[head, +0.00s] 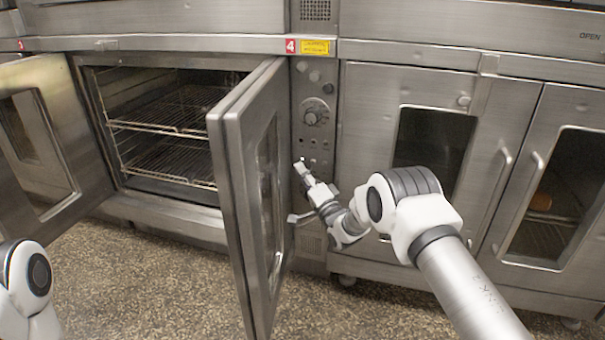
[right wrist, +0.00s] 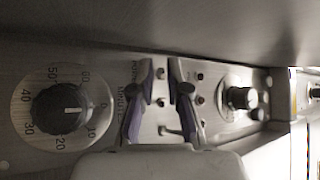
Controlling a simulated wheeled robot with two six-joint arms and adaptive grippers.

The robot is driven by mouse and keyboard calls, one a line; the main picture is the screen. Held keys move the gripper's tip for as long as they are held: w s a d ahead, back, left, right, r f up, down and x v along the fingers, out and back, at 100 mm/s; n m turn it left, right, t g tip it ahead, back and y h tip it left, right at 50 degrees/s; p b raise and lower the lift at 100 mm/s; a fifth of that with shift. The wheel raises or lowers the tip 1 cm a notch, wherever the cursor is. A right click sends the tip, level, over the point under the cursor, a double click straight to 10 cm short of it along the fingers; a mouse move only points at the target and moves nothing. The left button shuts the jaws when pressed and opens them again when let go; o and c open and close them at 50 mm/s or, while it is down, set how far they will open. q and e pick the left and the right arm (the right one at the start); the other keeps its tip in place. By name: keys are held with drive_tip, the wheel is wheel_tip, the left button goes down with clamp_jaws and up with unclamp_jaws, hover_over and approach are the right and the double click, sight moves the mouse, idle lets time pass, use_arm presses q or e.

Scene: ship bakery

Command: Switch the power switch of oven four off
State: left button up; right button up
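The oven four control panel (head: 299,125) stands upright under a red "4" label (head: 290,46), right of an open oven door (head: 238,160). My right gripper (head: 302,172) is at the panel's lower part, below the large dial. In the right wrist view its two purple-padded fingers (right wrist: 162,72) are apart, with nothing held. Between them show small round panel fittings (right wrist: 160,88) and a small metal lever switch (right wrist: 168,131). The lever is apart from both fingers. I cannot read which fitting is marked as power. My left gripper is out of view.
A numbered dial (right wrist: 66,108) is left of the fingers and a smaller knob (right wrist: 241,98) is right of them. The open door stands close to my right gripper's left side. A shut oven door (head: 385,95) is right of the panel.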

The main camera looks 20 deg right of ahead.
drive_tip(key=v, duration=1.2)
drive_tip(key=shift+f, duration=0.1)
